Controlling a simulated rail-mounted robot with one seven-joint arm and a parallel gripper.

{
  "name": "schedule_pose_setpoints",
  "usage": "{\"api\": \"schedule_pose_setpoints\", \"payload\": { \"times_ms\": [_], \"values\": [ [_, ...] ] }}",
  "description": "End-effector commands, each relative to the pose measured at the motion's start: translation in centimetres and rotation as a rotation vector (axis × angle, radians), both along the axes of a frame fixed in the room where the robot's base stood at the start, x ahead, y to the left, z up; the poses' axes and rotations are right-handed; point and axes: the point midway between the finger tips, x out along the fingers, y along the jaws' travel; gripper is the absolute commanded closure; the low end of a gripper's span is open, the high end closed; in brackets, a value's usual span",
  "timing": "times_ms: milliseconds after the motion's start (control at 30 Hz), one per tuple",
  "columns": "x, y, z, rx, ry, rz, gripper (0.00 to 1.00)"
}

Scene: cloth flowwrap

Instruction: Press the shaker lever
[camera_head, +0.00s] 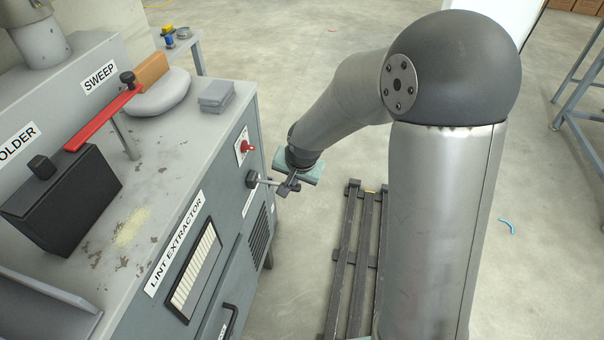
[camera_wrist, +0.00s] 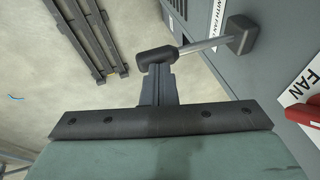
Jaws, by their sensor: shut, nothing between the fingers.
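The shaker lever (camera_head: 264,180) sticks out from the grey machine's front panel. In the wrist view its metal rod (camera_wrist: 205,45) runs from a dark square base (camera_wrist: 239,36) to a black rounded handle (camera_wrist: 157,57). My gripper (camera_head: 292,179) is at the lever's outer end. In the wrist view the shut fingers of my gripper (camera_wrist: 158,72) are right at the handle, with nothing held between them. The tips seem to meet or overlap the handle's edge; I cannot tell whether they touch it.
A red switch (camera_head: 246,147) on a white plate sits above the lever; a FAN label (camera_wrist: 297,92) is beside it in the wrist view. The machine (camera_head: 232,215) has a red bar (camera_head: 103,119) on top. A dark slatted pallet (camera_head: 354,250) lies on the floor nearby.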

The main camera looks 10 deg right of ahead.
Motion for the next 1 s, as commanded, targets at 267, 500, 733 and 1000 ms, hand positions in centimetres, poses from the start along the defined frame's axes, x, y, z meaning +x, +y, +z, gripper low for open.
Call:
{"api": "schedule_pose_setpoints", "payload": {
  "times_ms": [267, 500, 733, 1000],
  "values": [
    [-0.4, 0.1, -2.7, -0.002, 0.004, 0.013, 1.00],
    [-0.5, -0.2, -4.5, -0.002, 0.005, 0.011, 1.00],
    [-0.5, -0.2, -5.4, -0.003, 0.006, 0.012, 1.00],
    [-0.5, -0.2, -5.7, -0.004, 0.006, 0.011, 1.00]
  ]
}}
